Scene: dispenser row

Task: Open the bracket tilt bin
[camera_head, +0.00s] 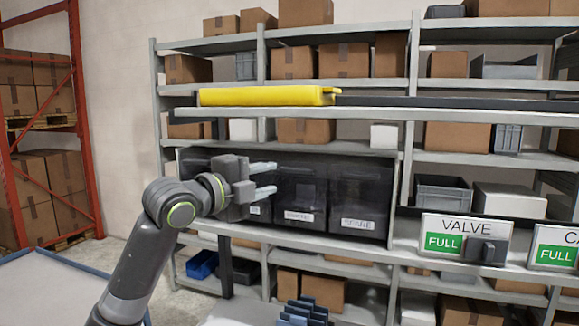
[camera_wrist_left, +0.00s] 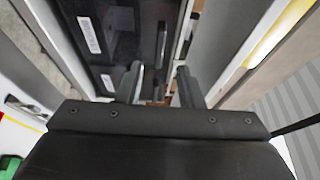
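A row of dark, see-through tilt bins is set in a grey frame on the shelf. The middle one, the bracket bin (camera_head: 306,190), has a white label that seems to read BRACKET, and its front looks upright and closed. My left gripper (camera_head: 270,179) is open and empty, in front of the left bin, with its fingers pointing right. It hides part of that bin. In the left wrist view, the dark bin fronts with white labels lie beyond the open fingers (camera_wrist_left: 160,82); I cannot tell which bin each is. My right gripper is not in view.
The right-hand bin (camera_head: 362,190) has a label I read as SPARE. A yellow case (camera_head: 265,96) lies on the shelf above. A VALVE sign (camera_head: 464,238) marked FULL, with a dark block at its front, stands right of the bins. Blue parts (camera_head: 304,313) are below.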

